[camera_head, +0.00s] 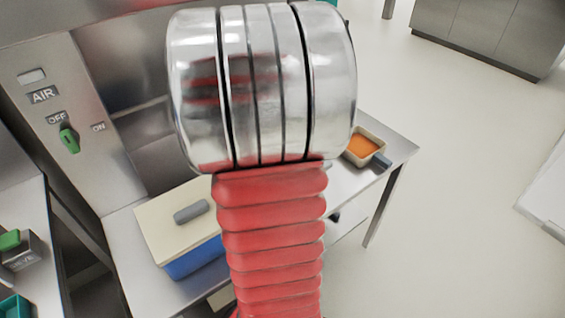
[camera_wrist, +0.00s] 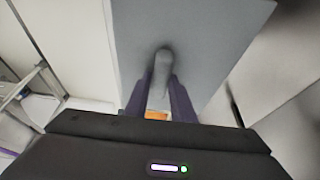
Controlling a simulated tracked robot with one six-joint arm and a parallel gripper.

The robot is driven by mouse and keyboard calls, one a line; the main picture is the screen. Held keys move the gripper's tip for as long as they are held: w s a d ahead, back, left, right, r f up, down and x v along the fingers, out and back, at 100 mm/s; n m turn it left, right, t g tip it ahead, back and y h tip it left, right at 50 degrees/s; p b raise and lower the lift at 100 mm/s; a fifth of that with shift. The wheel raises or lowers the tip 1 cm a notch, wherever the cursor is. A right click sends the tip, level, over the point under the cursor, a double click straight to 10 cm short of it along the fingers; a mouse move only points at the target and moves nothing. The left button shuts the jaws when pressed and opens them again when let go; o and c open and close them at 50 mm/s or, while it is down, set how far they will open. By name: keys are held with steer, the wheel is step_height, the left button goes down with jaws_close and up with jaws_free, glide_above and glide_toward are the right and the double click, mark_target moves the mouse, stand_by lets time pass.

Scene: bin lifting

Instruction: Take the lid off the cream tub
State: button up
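The cream tub (camera_head: 350,156) stands at the right end of the steel table in the head view. Its top is uncovered and orange contents (camera_head: 363,146) show. In the wrist view my gripper (camera_wrist: 161,82) has its two purple fingers close along both sides of a grey handle (camera_wrist: 163,62). The handle is on a flat grey panel, seemingly the lid (camera_wrist: 210,45), which fills the upper middle. A small orange patch (camera_wrist: 156,115) shows between the fingers, below the panel's lower edge. My arm hides the gripper and this panel in the head view.
A blue bin (camera_head: 195,261) with a cream lid (camera_head: 165,222) and grey handle stands on the steel table (camera_head: 405,150), left of my arm. A small grey-blue piece (camera_head: 383,160) shows beside the cream tub. A wall panel (camera_head: 75,120) with a green switch is at left.

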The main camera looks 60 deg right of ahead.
jaws_close()
steer(key=shift+r, duration=0.1)
step_height(320, 180, up, 10)
stand_by(0.6)
stand_by(0.5)
